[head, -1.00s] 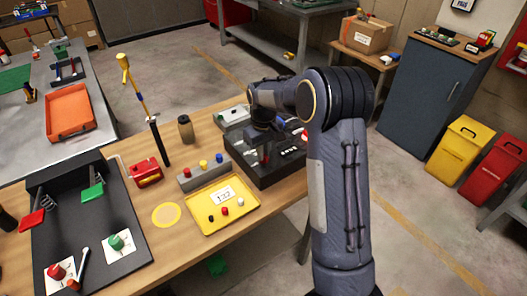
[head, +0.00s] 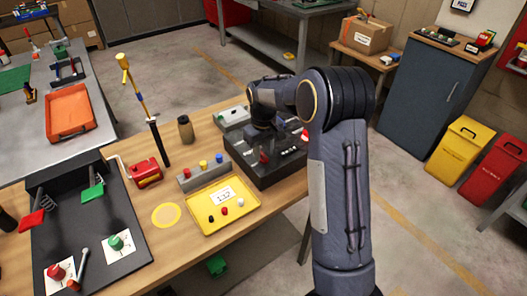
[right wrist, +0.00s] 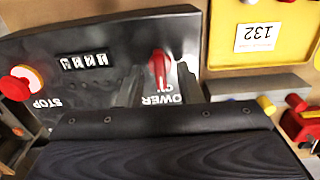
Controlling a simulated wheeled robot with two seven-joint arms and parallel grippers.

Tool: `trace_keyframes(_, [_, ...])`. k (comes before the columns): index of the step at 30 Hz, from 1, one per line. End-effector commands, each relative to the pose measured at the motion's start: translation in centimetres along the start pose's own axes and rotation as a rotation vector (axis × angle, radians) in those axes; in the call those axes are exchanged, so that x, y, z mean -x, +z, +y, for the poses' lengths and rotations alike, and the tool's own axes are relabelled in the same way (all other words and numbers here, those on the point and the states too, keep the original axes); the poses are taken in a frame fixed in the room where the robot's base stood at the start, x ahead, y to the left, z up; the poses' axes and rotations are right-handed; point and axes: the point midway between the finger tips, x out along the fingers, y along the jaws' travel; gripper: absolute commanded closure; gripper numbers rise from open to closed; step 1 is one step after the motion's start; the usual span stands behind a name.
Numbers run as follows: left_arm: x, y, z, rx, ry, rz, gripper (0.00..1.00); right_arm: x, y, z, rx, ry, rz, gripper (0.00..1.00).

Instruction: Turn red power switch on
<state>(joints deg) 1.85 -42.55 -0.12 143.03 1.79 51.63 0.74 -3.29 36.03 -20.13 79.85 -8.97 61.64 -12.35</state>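The red power switch (right wrist: 160,66) stands on a dark control box (head: 247,172), above the upside-down word POWER in the right wrist view. The box also shows in that view (right wrist: 110,32), with a counter (right wrist: 84,62) and a red STOP button (right wrist: 17,84). My right gripper (right wrist: 160,80) is open, its two dark fingers apart on either side of the switch. I cannot tell whether either finger touches it. In the head view my right gripper (head: 265,153) is low over the box, and my arm hides part of the box. My left gripper is not in view.
A yellow tray (head: 208,225) with a 132 card lies beside the box. Free floor lies to the right.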

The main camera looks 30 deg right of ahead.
Motion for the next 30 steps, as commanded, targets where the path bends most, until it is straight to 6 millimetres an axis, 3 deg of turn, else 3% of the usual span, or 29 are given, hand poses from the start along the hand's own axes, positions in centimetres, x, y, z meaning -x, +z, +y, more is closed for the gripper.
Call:
trace_keyframes(13, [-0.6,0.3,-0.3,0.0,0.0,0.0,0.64,6.7,-0.1,0.0,0.0,0.001,0.005,0.67])
trace_keyframes(30, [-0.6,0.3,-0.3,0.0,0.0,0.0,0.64,7.4,0.0,0.0,0.0,0.0,0.002,0.67])
